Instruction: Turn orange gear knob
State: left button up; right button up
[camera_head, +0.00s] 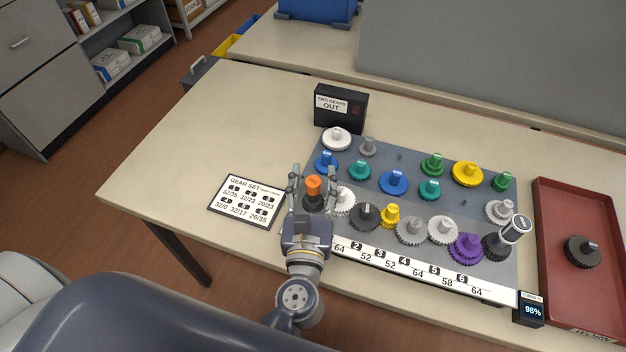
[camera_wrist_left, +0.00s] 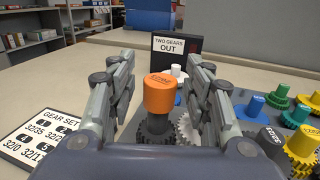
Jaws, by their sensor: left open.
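The orange gear knob (camera_head: 313,185) stands upright on a dark gear at the left end of the front row on the grey gear board (camera_head: 400,157). In the left wrist view the orange knob (camera_wrist_left: 159,93) sits centred between the fingers, with the dark gear (camera_wrist_left: 155,130) below it. My left gripper (camera_head: 312,180) is open, one finger on each side of the knob. Gaps show between the fingers and the knob in the left wrist view (camera_wrist_left: 160,90). My right gripper is in neither view.
A white gear (camera_head: 343,200) stands close to the right of the knob. Several coloured gears fill the board. A black "TWO GEARS OUT" box (camera_head: 340,108) stands behind, a gear set card (camera_head: 246,201) lies left, and a red tray (camera_head: 570,205) holding a dark gear (camera_head: 582,251) is right.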

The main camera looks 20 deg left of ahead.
pick_arm(q)
jog(key=v, duration=1.2)
